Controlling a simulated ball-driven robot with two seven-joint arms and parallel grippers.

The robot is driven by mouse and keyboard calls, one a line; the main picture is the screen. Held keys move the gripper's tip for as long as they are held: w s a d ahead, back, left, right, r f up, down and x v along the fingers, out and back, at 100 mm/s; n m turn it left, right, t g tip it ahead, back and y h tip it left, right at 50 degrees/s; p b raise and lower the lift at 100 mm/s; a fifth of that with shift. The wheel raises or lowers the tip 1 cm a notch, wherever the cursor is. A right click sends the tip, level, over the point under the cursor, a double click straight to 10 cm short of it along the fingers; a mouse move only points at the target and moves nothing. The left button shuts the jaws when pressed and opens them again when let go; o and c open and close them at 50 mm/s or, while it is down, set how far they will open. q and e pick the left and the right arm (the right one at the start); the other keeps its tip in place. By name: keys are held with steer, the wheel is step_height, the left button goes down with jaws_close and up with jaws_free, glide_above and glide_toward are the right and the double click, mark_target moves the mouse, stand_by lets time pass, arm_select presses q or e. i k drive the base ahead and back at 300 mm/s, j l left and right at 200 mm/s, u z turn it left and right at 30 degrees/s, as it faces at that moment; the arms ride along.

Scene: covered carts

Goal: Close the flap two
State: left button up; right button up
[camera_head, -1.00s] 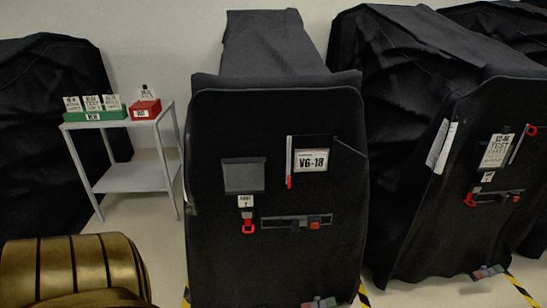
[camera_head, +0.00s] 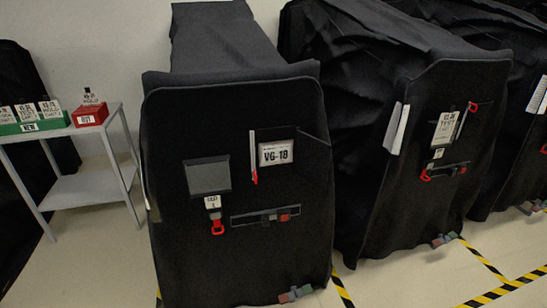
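A black covered cart (camera_head: 235,260) stands in the middle with its front panel facing me. On the panel are a grey square patch (camera_head: 208,177), a white card (camera_head: 276,153) reading VG-18 or V6-18, and a red-tipped white strip (camera_head: 252,150) left of the card. A dark flap-like piece (camera_head: 315,150) shows at the card's right; I cannot tell how far open it is. A second covered cart (camera_head: 425,190) stands to the right, with a white card (camera_head: 445,130) and red clips. Which flap is number two is not readable. Neither gripper is in view.
A grey shelf table (camera_head: 85,188) at the left holds a green box (camera_head: 32,127) and a red box (camera_head: 90,115) with cards. Another covered cart (camera_head: 510,150) is at the far right. Yellow-black tape (camera_head: 490,296) marks the open floor at the lower right.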

mark_target(313, 155)
steer(key=i+l+u, duration=0.1)
steer(key=u, duration=0.3)
steer(key=l+u, duration=0.15)
steer(key=u, duration=0.25)
steer(key=i+l+u, duration=0.15)
steer(key=u, duration=0.25)
steer(key=i+l+u, duration=0.1)
steer(key=l+u, duration=0.3)
steer(key=l, duration=0.6)
steer(key=l+u, duration=0.4)
steer(key=l, duration=1.4)
steer(key=k+l, duration=0.15)
steer(key=l, duration=0.6)
steer(key=i+j, duration=0.1)
steer(key=j, duration=1.15)
steer(key=i+j, duration=0.2)
steer(key=j, duration=0.15)
steer(key=i+j+z, duration=0.1)
steer(key=i+j, duration=0.15)
steer(key=i+j+z, duration=0.1)
steer(key=j, duration=0.35)
steer(key=i+j, duration=0.25)
steer(key=i+j+z, duration=0.1)
steer(key=j, duration=0.35)
steer(key=i+j, duration=0.3)
steer(key=i+j+z, duration=0.1)
steer(key=i, duration=0.35)
steer(key=i+j+z, duration=0.1)
steer(key=i+j, duration=0.2)
steer(key=i, duration=0.2)
